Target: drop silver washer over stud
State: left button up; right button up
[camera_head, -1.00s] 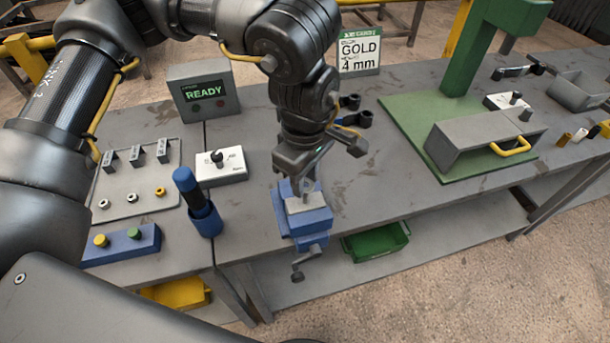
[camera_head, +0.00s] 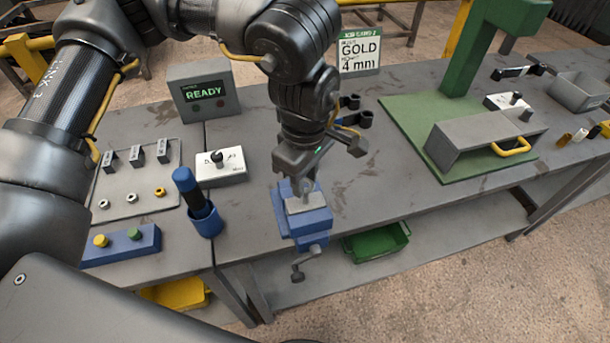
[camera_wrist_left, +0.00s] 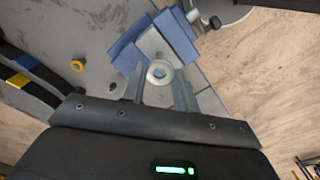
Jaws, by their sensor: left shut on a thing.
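My left gripper (camera_head: 306,186) is shut on a small silver washer (camera_wrist_left: 159,73), held flat between the fingertips in the left wrist view. The fingers are just above the blue vise (camera_head: 312,222) at the table's front edge. The vise also shows in the left wrist view (camera_wrist_left: 173,33), just beyond the washer. A grey block (camera_head: 306,204) sits between its jaws. I cannot make out the stud clearly; the fingers and washer cover that spot, and whether the washer is around it cannot be told. My right gripper is not in view.
Left are a plate with several small rings (camera_head: 132,198), a blue cup with a dark handle (camera_head: 206,220), a white switch box (camera_head: 221,167) and a READY display (camera_head: 204,92). A sign (camera_head: 359,52) reads GOLD 4 mm.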

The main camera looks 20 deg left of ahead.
pick_arm(q)
jog(key=shift+f+b, duration=0.9)
jog(key=shift+f, duration=0.2)
jog(key=o, duration=0.8)
jog(key=shift+o, duration=0.7)
jog(key=o, duration=0.4)
jog(key=shift+r, duration=0.15)
jog(key=shift+r+p, duration=2.7)
jog(key=shift+r, duration=0.7)
jog(key=shift+s+f, duration=0.1)
jog(key=shift+s, duration=0.05)
